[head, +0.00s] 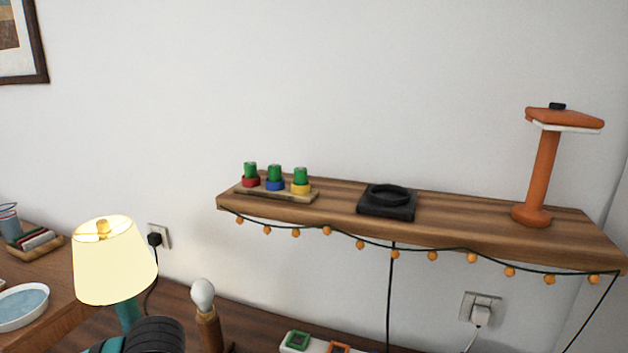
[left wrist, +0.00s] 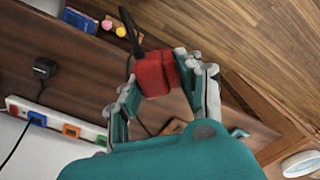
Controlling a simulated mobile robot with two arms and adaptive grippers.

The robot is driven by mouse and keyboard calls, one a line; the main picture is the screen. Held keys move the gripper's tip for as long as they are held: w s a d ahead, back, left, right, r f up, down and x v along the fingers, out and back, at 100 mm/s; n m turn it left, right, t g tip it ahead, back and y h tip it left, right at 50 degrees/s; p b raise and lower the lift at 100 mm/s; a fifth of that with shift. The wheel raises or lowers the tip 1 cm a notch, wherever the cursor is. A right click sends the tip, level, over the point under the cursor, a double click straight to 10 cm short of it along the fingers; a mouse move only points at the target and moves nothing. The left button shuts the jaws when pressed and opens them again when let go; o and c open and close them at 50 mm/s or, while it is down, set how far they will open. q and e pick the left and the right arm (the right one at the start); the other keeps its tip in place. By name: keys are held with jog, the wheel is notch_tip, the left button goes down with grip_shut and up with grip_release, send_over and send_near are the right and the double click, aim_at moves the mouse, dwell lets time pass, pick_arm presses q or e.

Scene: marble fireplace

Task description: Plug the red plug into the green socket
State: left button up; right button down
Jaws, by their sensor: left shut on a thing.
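The red plug (left wrist: 154,74) is between the fingers of my left gripper (left wrist: 158,80) in the left wrist view, with a black cord at its upper end. The gripper is shut on it, above the brown wooden surface. The green socket (head: 297,340) is at the left end of a white power strip (head: 316,346) at the bottom edge of the head view. In the left wrist view the strip lies at the left, apart from the plug. Only part of my left arm shows in the head view, and the plug is hidden there. My right gripper is not in view.
An orange socket (head: 340,347) sits beside the green one; a blue socket (left wrist: 37,119) shows farther along. A black plug (left wrist: 45,68) lies near the strip. A bare-bulb lamp (head: 204,297) and a lit lamp (head: 113,262) stand left of it. A wall shelf (head: 450,226) overhangs.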

pick_arm(q)
jog(key=m, duration=0.3)
jog(key=r+m, duration=0.1)
jog(key=m, duration=0.1)
jog(key=shift+s+a, duration=0.1)
jog(key=shift+a, duration=0.3)
jog(key=w+d+r+m, duration=0.4)
jog(key=d+r+m, duration=0.4)
jog(key=d, duration=0.5)
notch_tip(320, 180, up, 2)
jog(key=shift+r, duration=0.1)
jog(key=w+d+f+m, duration=0.4)
jog(key=f, duration=0.1)
jog(key=shift+m, duration=0.4)
jog(key=s+a+r+n, duration=0.6)
jog(key=a+r+n, duration=0.2)
jog(key=r, duration=0.2)
